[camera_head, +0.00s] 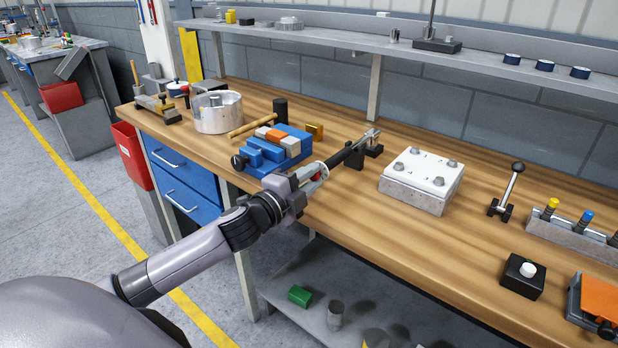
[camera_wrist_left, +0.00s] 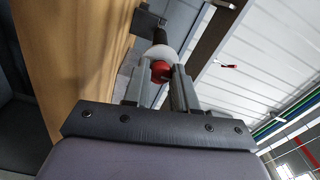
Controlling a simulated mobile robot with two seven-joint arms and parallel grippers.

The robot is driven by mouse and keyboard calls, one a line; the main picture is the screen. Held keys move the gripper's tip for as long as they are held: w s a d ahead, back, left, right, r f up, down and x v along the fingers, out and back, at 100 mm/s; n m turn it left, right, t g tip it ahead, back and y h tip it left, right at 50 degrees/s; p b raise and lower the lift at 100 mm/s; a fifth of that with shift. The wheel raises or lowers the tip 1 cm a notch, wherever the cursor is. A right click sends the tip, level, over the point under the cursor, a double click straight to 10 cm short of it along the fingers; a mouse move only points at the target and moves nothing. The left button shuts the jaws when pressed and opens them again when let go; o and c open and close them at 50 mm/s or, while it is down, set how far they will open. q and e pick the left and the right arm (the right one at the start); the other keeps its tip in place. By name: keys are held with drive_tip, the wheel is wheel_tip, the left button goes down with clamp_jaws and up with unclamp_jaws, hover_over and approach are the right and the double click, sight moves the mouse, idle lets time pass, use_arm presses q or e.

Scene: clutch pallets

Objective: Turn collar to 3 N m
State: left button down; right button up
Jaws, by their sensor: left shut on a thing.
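A torque tool with a black shaft (camera_head: 340,158) rests across black stands (camera_head: 354,158) on the wooden bench, with a bright metal head at its far end. My left gripper (camera_head: 316,173) is shut on the red collar at the tool's near end. In the left wrist view the red collar (camera_wrist_left: 161,71) sits between the two fingertips, with a white disc (camera_wrist_left: 158,53) and the black shaft (camera_wrist_left: 160,36) beyond it. Any scale marks on the collar are too small to read. My right gripper is not in view.
A blue vise-like fixture (camera_head: 270,153) stands just left of my gripper, with a mallet (camera_head: 250,125) behind it. A white-topped metal block (camera_head: 422,178) is to the right. A lever (camera_head: 508,188) stands farther right. The bench front between them is clear.

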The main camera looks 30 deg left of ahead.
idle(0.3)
use_arm(q)
drive_tip(key=c, duration=0.9)
unclamp_jaws()
drive_tip(key=s, duration=0.7)
drive_tip(key=shift+a+b, duration=0.25)
drive_tip(key=shift+b, duration=0.2)
